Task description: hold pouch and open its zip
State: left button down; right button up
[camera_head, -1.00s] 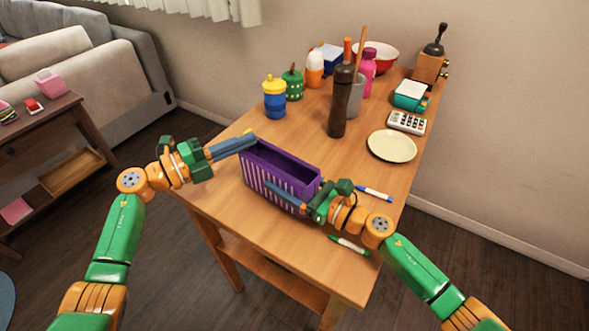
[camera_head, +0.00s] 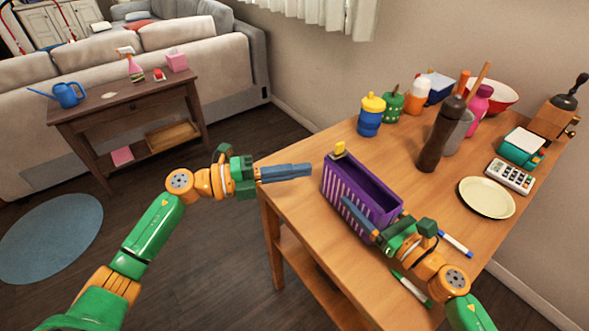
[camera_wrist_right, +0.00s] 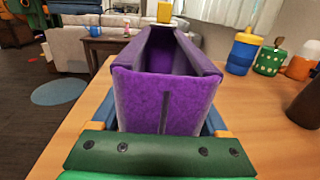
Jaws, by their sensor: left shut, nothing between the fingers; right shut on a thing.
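The purple pouch (camera_head: 349,204) with pale stripes stands on the table near its left edge, its top gaping open. A yellow tab (camera_head: 339,149) sits at its far end; it also shows at the far end of the pouch in the right wrist view (camera_wrist_right: 165,12). My right gripper (camera_head: 358,218) is shut on the near end of the pouch, with a finger on each side in the right wrist view. My left gripper (camera_head: 310,171) is shut and empty, in the air left of the pouch, apart from it.
A blue marker (camera_head: 455,243) and a green marker (camera_head: 411,288) lie close to my right gripper. A plate (camera_head: 487,198), a dark pepper mill (camera_head: 440,135), a calculator (camera_head: 510,176) and several bottles stand farther back.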

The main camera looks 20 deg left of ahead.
dwell(0.4)
jog(key=o, duration=1.4)
jog(key=shift+c, duration=0.2)
jog(key=shift+d, duration=0.1)
